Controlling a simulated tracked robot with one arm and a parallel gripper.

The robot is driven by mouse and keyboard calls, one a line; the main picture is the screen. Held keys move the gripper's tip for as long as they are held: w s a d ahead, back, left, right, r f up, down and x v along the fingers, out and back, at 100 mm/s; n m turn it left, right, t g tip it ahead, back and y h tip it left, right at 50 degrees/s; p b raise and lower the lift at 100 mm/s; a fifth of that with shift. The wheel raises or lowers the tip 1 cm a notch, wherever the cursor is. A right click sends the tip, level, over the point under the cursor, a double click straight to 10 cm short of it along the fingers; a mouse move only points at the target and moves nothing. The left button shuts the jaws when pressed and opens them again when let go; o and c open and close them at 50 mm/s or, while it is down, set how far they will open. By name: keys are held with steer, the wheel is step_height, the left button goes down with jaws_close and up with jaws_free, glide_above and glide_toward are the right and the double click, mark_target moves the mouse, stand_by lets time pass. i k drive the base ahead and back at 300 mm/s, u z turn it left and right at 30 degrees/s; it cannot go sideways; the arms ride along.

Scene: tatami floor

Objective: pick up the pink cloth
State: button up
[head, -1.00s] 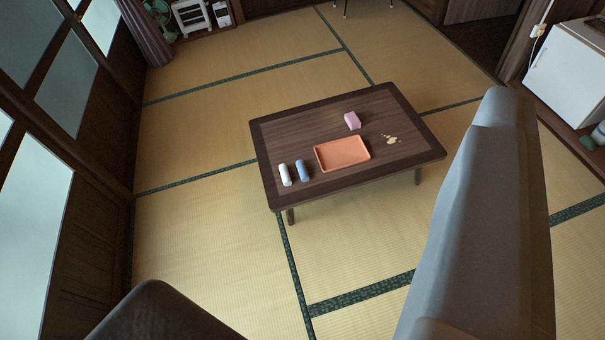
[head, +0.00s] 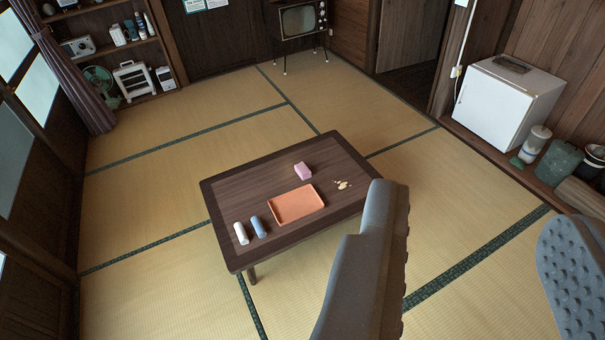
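The pink cloth (head: 303,171) looks like a small folded block. It lies on the low dark wooden table (head: 235,190), behind the orange tray (head: 297,204) and apart from it. My gripper (head: 473,205) shows large in the foreground at the lower right. One grey finger stands in front of the table's right part and the other, with a dimpled pad, is at the right edge. The fingers are wide apart with nothing between them. The cloth is to the left of and well beyond the fingers, and is not covered.
A white roll (head: 241,233) and a blue roll (head: 258,226) lie left of the tray. Pale yellow crumbs (head: 342,184) lie right of the cloth. A white fridge (head: 508,105) and containers stand at right, a television (head: 300,20) at the back. Tatami around the table is clear.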

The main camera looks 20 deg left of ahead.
mark_target(302, 171)
steer(key=i, duration=2.1)
steer(key=u, duration=0.9)
steer(key=i, duration=1.15)
steer(key=u, duration=0.4)
steer(key=k, duration=0.75)
steer(key=u, duration=0.2)
steer(key=i, duration=0.5)
